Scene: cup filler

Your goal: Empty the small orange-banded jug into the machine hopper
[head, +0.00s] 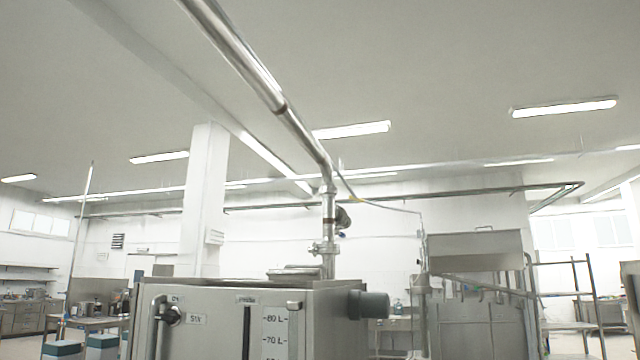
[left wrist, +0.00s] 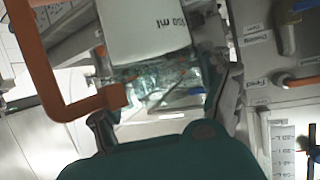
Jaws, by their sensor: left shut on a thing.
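In the left wrist view my left gripper (left wrist: 165,102) is shut on a jug (left wrist: 158,32). The jug has a pale panel with "500 ml" printed on it and a clear, glassy part between the fingers. The lettering appears upside down. An orange handle-like piece (left wrist: 45,75) runs beside it on the left. How much the jug holds cannot be told. The machine (head: 205,312) is a steel cabinet low in the head view; its front also shows at the right of the left wrist view (left wrist: 262,75). I cannot make out a hopper opening. Neither gripper shows in the head view.
A steel pipe (head: 328,215) rises from behind the machine's top to the ceiling. A litre scale (head: 274,335) is on its front. A steel unit (head: 475,250) stands to the right. Benches (head: 88,322) stand at the left.

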